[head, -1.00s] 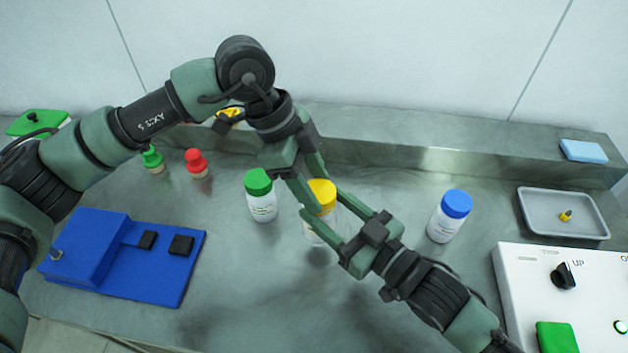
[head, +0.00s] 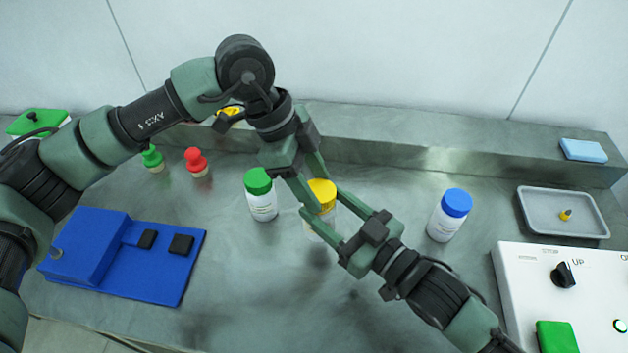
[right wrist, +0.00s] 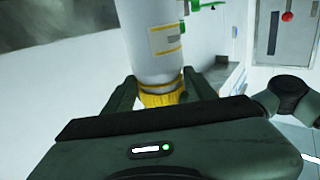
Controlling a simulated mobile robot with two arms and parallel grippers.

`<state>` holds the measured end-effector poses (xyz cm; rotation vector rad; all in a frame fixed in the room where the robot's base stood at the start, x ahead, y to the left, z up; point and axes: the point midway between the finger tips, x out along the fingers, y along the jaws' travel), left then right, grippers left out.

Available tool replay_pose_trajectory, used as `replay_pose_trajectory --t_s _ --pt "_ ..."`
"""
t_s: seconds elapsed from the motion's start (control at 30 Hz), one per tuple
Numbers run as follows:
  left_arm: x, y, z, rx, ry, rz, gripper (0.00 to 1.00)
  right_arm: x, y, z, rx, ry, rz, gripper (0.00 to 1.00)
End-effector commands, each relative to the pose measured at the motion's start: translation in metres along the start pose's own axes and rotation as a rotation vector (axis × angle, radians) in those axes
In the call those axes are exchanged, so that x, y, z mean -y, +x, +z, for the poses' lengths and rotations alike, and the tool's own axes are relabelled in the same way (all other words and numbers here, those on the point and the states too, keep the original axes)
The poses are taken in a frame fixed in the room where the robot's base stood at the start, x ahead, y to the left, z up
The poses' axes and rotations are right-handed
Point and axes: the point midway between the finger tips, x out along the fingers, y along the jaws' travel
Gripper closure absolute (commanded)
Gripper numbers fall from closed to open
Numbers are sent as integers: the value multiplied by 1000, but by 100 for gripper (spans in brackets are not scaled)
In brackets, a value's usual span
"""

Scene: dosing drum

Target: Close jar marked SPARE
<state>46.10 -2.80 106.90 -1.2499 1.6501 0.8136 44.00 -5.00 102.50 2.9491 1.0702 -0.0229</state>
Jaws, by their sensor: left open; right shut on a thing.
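A white jar with a yellow lid (head: 322,191) stands at the middle of the bench. My right gripper (head: 321,201) comes in from the lower right and is shut on this jar near its lid. In the right wrist view the yellow lid (right wrist: 160,97) shows between the fingers, with the white jar body (right wrist: 152,40) above it. My left gripper (head: 316,189) comes down from the upper left, open, its fingertips close around the lid; I cannot tell whether they touch it. A green-lidded jar (head: 262,207) and a blue-lidded jar (head: 441,228) stand either side. No SPARE marking is legible.
A blue fixture (head: 160,282) lies at left, with green (head: 153,157) and red (head: 196,160) knobbed pieces behind. A grey tray (head: 535,228) holding a small yellow-tipped piece and a white control panel (head: 515,290) are at right. The front middle bench is clear.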

Motion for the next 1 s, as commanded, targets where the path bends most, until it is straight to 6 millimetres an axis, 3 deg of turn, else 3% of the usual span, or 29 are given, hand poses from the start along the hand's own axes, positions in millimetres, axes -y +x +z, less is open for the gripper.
replay_pose_trajectory --t_s 0.03,0.23,0.5,0.77,0.9,0.93,1.0 --pt "-4 6 6 14 -4 16 41 -1 1 -14 -34 -2 -1 100" --pt "-3 0 6 14 -4 14 41 -1 1 -14 -34 -2 -1 100" --pt "-2 -34 4 11 -3 10 41 -1 1 -10 -26 -3 -1 100" --pt "-2 -37 2 7 -1 8 41 0 0 -8 -19 -2 -2 100" --pt "-2 -38 2 6 -1 7 80 0 0 -7 -18 -2 -2 100" --pt "-2 -38 2 6 -1 7 85 0 0 -7 -17 -2 -2 100" --pt "-2 -38 2 6 -1 7 85 0 0 -6 -17 -2 -2 100"
